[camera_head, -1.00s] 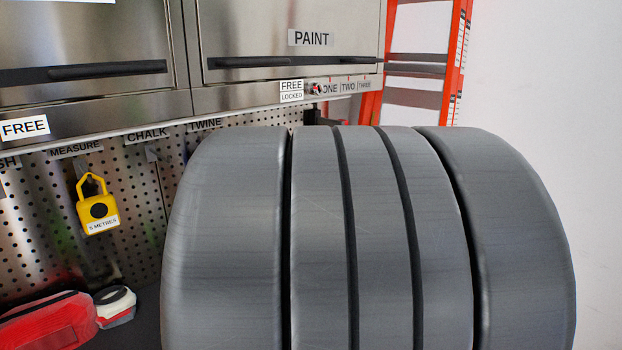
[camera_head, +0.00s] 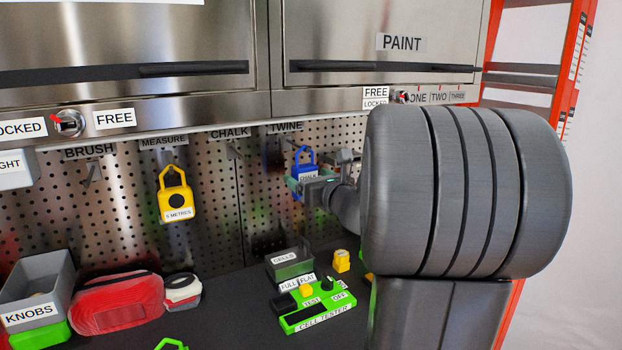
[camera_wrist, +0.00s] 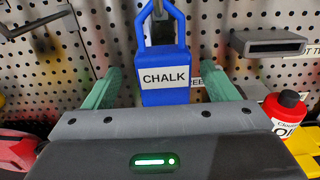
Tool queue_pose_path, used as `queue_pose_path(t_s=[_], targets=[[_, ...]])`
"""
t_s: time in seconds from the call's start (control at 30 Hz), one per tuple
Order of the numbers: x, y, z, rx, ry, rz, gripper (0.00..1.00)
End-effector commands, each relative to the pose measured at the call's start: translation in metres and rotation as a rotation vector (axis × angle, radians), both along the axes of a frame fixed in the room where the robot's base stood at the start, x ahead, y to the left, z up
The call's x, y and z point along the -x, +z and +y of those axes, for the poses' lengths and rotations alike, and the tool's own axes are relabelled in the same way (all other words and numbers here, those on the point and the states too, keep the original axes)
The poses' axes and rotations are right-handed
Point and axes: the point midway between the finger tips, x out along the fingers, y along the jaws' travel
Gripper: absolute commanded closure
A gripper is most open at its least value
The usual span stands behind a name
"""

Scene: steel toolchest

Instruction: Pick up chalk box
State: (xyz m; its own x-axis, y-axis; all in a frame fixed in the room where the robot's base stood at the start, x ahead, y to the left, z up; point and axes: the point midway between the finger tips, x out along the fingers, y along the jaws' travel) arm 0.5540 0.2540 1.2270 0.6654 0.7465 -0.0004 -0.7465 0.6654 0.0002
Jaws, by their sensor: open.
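The blue chalk box (camera_wrist: 165,98) with a white CHALK label hangs by its loop handle on the pegboard in the wrist view. In the head view the chalk box (camera_head: 305,168) hangs beneath the TWINE label, right of the bare hook under the CHALK label. My gripper (camera_wrist: 168,85) is open, with one green finger on each side of the box. A gap shows between each finger and the box. In the head view my gripper (camera_head: 304,188) is at the box, and my arm hides the area to its right.
A yellow measure (camera_head: 176,197) hangs to the left on the pegboard. A grey bracket (camera_wrist: 268,43) juts out right of the box, and a red bottle (camera_wrist: 286,112) stands below it. On the bench are a cell tester (camera_head: 317,312), a CELLS box (camera_head: 290,262) and a red pouch (camera_head: 117,303).

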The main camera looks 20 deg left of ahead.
Motion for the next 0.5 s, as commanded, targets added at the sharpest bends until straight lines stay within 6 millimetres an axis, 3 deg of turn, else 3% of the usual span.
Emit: queue_pose_path(t_s=[0.5], targets=[[-0.037, -0.001, 0.035, 0.000, 0.000, 0.000, 0.20]])
